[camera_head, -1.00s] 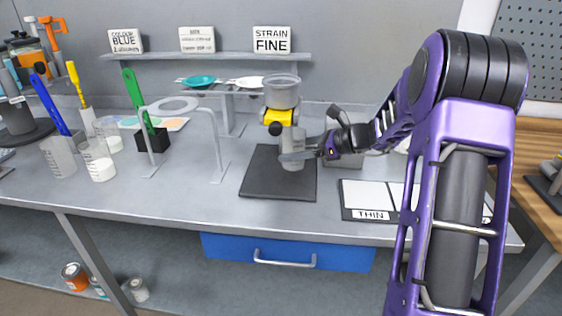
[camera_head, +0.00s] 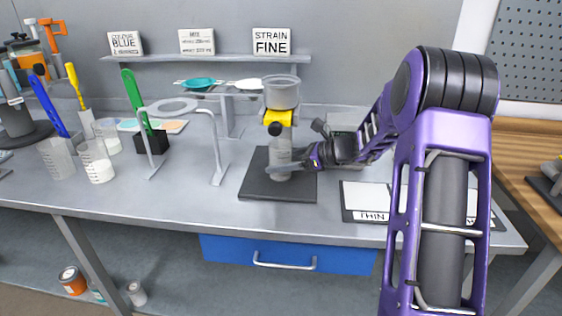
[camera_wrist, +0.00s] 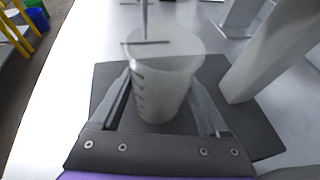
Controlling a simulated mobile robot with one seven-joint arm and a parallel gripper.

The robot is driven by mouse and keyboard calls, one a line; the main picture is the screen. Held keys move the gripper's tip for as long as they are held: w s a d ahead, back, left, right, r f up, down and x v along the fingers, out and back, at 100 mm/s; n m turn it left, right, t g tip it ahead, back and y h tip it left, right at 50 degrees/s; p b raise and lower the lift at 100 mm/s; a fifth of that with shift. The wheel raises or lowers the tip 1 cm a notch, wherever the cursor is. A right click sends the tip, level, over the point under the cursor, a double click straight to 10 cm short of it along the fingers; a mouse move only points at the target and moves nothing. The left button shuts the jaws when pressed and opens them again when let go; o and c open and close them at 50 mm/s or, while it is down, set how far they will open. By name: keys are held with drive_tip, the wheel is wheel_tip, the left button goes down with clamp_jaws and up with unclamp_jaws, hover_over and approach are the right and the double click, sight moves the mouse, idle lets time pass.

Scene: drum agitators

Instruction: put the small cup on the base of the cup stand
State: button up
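The small cup (camera_wrist: 163,75) is clear plastic with dark marks on its side. It stands upright between the two fingers of my gripper (camera_wrist: 160,100), which are shut on it in the wrist view. The cup is over the dark, flat base (camera_wrist: 105,80) of the cup stand. In the head view my gripper (camera_head: 272,168) holds the cup (camera_head: 280,156) low over the base (camera_head: 262,190), below the stand's yellow holder (camera_head: 279,117). I cannot tell whether the cup's bottom touches the base. The stand's pale post (camera_wrist: 275,55) is to the right in the wrist view.
A clear container (camera_head: 281,93) sits above the yellow holder. A white THIN card board (camera_head: 368,198) lies to the right. A grey wire frame (camera_head: 190,108), a green-handled tool (camera_head: 136,100) and measuring cups (camera_head: 97,162) are to the left. The table front is clear.

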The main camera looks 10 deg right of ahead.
drive_tip(key=shift+o, duration=1.4)
drive_tip(key=shift+r, duration=0.3)
drive_tip(key=p+v, duration=0.1)
drive_tip(key=v, duration=1.1)
drive_tip(key=shift+p, duration=0.3)
